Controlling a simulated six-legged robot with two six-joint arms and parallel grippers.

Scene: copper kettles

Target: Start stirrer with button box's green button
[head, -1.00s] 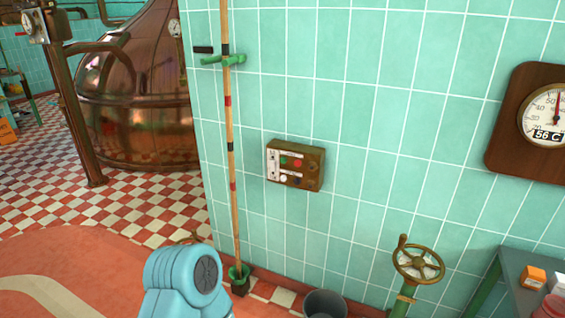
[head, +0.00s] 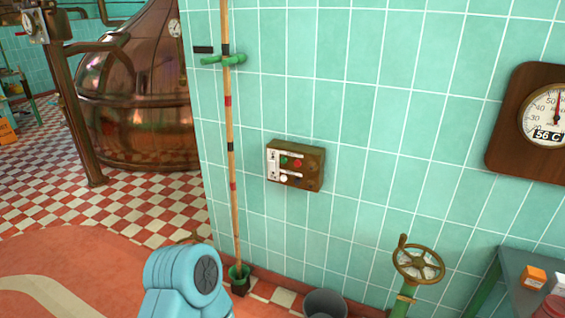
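The button box (head: 314,168) is a brown box fixed to the green tiled wall, in the middle of the head view. Its front has a green button (head: 284,160) at the upper left, a red one (head: 297,162) beside it, and a white and a dark button below. A pale label strip runs down its left side. A light blue part of my own arm shows at the bottom, left of centre, well below the box. Neither gripper is in view. The stirrer itself cannot be made out.
A wooden pole (head: 231,150) stands against the wall left of the box, in a green holder. A grey bucket (head: 325,303), a brass valve wheel (head: 418,260) and a table (head: 509,262) with small boxes stand below right. A copper kettle (head: 137,95) stands back left.

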